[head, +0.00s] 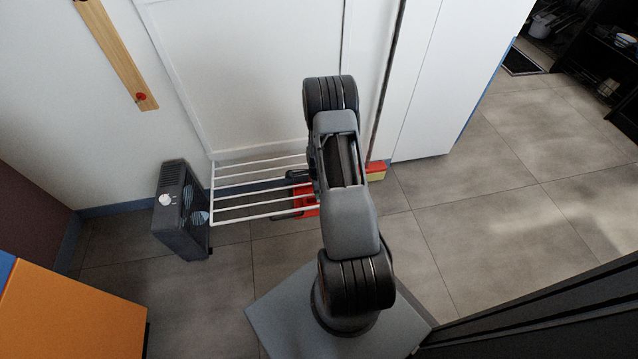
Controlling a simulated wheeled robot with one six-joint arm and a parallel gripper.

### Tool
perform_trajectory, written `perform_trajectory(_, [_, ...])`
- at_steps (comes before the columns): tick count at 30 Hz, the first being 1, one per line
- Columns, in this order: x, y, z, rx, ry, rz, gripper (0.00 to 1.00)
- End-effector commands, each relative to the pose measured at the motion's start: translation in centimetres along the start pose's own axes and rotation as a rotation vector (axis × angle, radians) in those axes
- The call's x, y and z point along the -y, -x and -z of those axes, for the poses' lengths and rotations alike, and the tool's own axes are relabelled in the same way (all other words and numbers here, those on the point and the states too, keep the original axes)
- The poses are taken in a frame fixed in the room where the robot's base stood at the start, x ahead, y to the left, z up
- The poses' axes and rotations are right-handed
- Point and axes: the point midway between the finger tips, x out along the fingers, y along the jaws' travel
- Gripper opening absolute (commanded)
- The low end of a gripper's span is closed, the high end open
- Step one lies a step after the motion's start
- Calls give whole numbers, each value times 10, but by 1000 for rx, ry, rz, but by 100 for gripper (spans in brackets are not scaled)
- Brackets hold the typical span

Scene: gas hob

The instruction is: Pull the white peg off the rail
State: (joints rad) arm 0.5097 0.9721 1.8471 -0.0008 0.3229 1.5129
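A wooden rail (118,52) is fixed to the white wall at the upper left, running down at a slant. A red peg (141,97) is at its lower end. I see no white peg on the visible part of the rail; its upper end runs out of the picture. My arm stands upright in the middle, well to the right of the rail. My gripper is not clearly visible; the arm links cover the area where it may be. Dark parts show left of the arm, but I cannot tell whether they belong to it.
A white wire rack (258,217) sticks out low beside a dark heater-like box (183,212) with a white knob. A red object (306,197) is partly hidden behind my arm. An orange-topped cabinet (70,315) stands at lower left. Tiled floor (480,215) is clear at right.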

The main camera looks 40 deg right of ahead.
Motion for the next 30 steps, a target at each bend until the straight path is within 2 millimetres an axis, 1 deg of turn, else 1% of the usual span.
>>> perform_trajectory(1, [0,-8,0,0,0,-1,51])
perform_trajectory(6, [0,-20,0,0,1,1,51])
perform_trajectory(10, [0,-24,0,0,1,1,51])
perform_trajectory(20, [0,-25,0,0,1,1,50])
perform_trajectory(30, [0,-24,0,0,1,1,18])
